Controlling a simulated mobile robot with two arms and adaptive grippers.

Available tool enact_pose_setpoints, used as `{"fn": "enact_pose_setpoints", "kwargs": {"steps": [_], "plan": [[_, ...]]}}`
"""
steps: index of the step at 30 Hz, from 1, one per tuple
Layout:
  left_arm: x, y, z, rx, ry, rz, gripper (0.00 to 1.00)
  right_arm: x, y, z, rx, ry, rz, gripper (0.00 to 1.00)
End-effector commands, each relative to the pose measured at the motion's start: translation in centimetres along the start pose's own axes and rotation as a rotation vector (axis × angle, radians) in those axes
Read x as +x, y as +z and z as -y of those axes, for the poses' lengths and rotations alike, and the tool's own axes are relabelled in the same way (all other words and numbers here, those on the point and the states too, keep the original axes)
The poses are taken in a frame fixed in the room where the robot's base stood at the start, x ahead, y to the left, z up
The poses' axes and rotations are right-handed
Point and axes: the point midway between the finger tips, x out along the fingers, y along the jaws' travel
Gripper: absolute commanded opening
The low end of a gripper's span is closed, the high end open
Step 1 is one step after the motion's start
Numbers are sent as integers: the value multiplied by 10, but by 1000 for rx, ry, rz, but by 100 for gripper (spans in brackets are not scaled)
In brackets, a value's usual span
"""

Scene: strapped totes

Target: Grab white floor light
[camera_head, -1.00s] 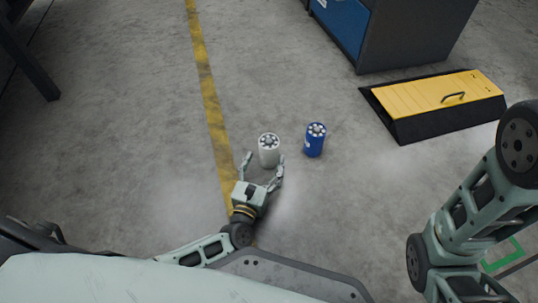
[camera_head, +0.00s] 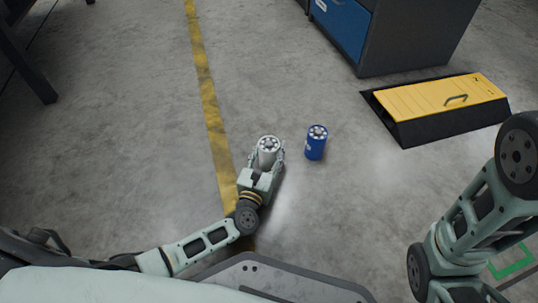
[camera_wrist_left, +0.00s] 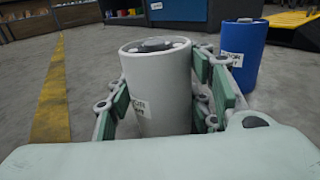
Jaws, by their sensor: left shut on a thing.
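The white floor light (camera_head: 268,148) is a short upright cylinder with round lamps on its top, standing on the concrete floor. My left gripper (camera_head: 266,162) is shut on it, with a finger on each side. In the left wrist view the white light (camera_wrist_left: 160,85) stands upright between the green finger pads, and a printed label shows on its side. The lower part of the light is hidden behind my gripper and wrist. My right arm shows at the right of the head view, but its gripper is outside the frame.
A blue floor light (camera_head: 316,143) stands just right of the white one, apart from it. A yellow-topped black ramp (camera_head: 440,103) lies farther right, below a dark cabinet (camera_head: 400,35) with a blue front. A yellow line (camera_head: 208,95) runs along the floor at left. The floor beyond the lights is clear.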

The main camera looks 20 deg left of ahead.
Motion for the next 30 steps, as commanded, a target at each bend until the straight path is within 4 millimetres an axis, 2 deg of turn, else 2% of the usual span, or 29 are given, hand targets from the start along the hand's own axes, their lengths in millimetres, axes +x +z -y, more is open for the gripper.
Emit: {"fn": "enact_pose_setpoints", "kwargs": {"steps": [2, 14, 23, 30], "plan": [[0, 0, 0, 0, 0, 0, 35, 0, 0, 0, 0, 0, 0, 40], [0, 0, 0, 0, -1, -1, 0, 0, 0, 0, 0, 0, 0, 40], [0, 7, 0, -1, 0, 4, 0, 4, 2, -1, 0, 0, 1, 40], [0, 40, 0, -2, 1, 5, 0, 30, 11, -6, -1, 0, 2, 40]]}}
